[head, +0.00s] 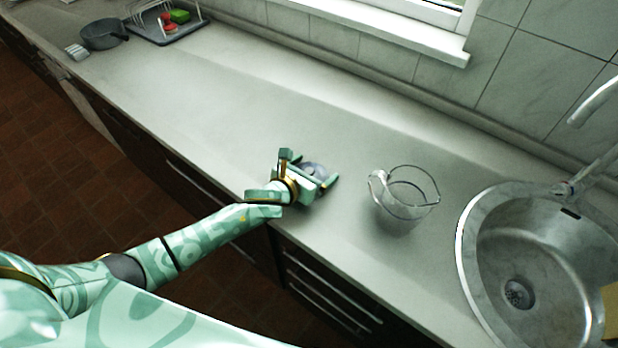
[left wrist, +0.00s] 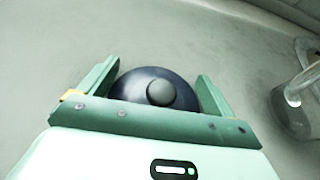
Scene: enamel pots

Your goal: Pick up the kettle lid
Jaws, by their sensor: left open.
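The kettle lid (left wrist: 135,86) is a dark blue-grey disc with a round grey knob (left wrist: 160,92) on top. It lies on the counter, and in the head view the lid (head: 316,170) shows partly behind my left gripper. My left gripper (head: 311,167) is open, with one finger on each side of the lid in the left wrist view (left wrist: 158,80). The near edge of the lid is hidden by the gripper body. I cannot tell whether the fingers touch the lid. My right gripper is not in view.
A clear glass jug (head: 405,205) stands to the right of the lid. A steel sink (head: 470,255) with a tap (head: 590,170) is farther right. A grey pan (head: 100,36) and a dish rack on a tray (head: 168,32) are at the far left. The counter (head: 200,95) between is clear.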

